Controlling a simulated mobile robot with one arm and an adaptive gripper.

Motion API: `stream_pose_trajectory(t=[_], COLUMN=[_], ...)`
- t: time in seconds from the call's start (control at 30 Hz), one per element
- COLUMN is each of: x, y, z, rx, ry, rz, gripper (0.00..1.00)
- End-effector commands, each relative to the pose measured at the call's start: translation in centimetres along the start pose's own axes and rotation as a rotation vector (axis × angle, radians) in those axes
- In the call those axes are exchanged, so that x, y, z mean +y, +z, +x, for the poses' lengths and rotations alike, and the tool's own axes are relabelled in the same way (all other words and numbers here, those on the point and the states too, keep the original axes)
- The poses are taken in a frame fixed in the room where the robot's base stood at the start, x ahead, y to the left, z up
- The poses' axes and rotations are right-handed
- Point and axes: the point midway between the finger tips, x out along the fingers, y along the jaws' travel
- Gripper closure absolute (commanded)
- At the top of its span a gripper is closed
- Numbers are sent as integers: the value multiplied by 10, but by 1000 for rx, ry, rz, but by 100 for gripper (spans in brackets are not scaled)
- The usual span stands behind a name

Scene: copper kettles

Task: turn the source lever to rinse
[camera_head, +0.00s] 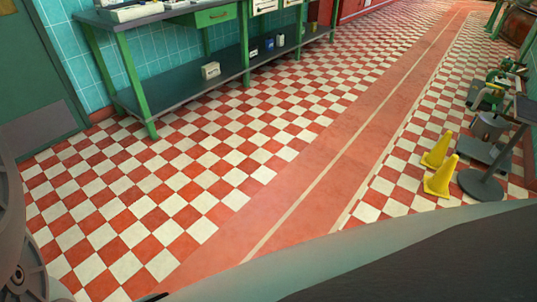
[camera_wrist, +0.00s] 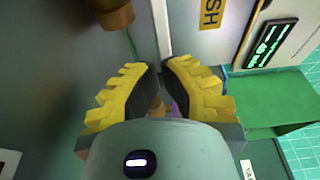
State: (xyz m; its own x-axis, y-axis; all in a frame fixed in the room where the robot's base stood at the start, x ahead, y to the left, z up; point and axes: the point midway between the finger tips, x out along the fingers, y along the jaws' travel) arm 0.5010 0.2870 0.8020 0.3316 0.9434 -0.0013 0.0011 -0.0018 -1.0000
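My gripper (camera_wrist: 161,68) shows in the wrist view, with two yellow ridged fingers. The fingertips are close together with a narrow gap between them. Something small, orange-brown and purple (camera_wrist: 168,106), shows low between the fingers; I cannot tell if it is held or lies behind. A copper-coloured round fitting (camera_wrist: 112,15) is beyond the fingers at the upper left. I cannot make out which part is the source lever. The head view shows neither the gripper nor a lever.
In the wrist view, a dark display with green markings (camera_wrist: 268,43), a yellow label (camera_wrist: 211,13) and a green surface (camera_wrist: 265,103) are to the right. In the head view, a green workbench (camera_head: 145,115) stands at the left, yellow cones (camera_head: 441,178) at the right; the checkered floor between is clear.

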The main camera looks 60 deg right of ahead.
Motion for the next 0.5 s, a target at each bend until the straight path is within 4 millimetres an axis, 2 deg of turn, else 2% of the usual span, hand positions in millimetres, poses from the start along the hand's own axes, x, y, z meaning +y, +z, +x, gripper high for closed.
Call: stream_pose_trajectory(t=[0.2,0.5], x=[0,0], y=[1,1], z=[16,20], rx=[-3,-1], ry=[-2,-1], rz=[2,2], gripper=[100,100])
